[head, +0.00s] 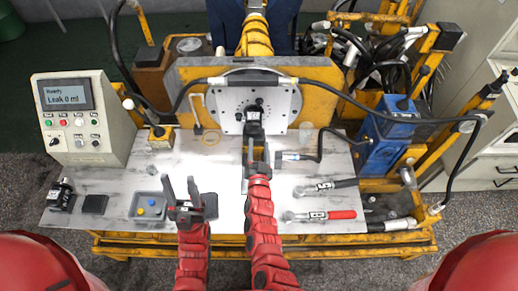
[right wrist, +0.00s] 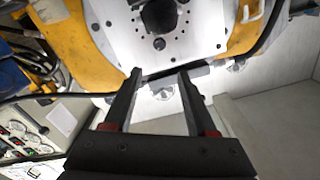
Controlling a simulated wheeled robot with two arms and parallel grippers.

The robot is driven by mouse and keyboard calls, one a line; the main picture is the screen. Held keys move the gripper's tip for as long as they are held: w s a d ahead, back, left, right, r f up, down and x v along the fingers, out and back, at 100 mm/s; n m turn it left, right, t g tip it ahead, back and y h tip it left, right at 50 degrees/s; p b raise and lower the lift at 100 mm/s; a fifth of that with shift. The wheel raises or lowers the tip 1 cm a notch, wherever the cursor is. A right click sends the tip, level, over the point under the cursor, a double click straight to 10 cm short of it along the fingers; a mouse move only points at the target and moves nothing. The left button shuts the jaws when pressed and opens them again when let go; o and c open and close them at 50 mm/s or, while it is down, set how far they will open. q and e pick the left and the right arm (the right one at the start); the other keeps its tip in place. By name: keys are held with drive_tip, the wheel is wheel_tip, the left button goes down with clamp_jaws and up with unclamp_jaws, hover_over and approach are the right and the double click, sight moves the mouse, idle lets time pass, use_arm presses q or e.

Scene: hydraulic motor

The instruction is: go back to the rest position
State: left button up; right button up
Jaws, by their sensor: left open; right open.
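My left gripper (head: 180,183) is open and empty above the front left of the table, just right of a small grey tray. My right gripper (head: 257,145) is open in front of the round metal plate (head: 282,103), just below the black fitting (head: 253,115) at the plate's middle. In the right wrist view my right gripper (right wrist: 159,74) has its two fingers spread with nothing held between them. The plate (right wrist: 190,45) is just beyond the fingertips there; whether they touch it cannot be told.
The table (head: 150,180) holds the grey tray (head: 150,215) with blue and yellow pieces, a red-handled wrench (head: 335,215), a black-handled wrench (head: 335,185) and a control box (head: 80,120). A black hose (head: 365,115) arches across the right. A blue block (head: 385,140) stands at the right.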

drive_tip(key=shift+s, duration=0.25)
drive_tip(key=shift+d, duration=0.1)
idle(0.3)
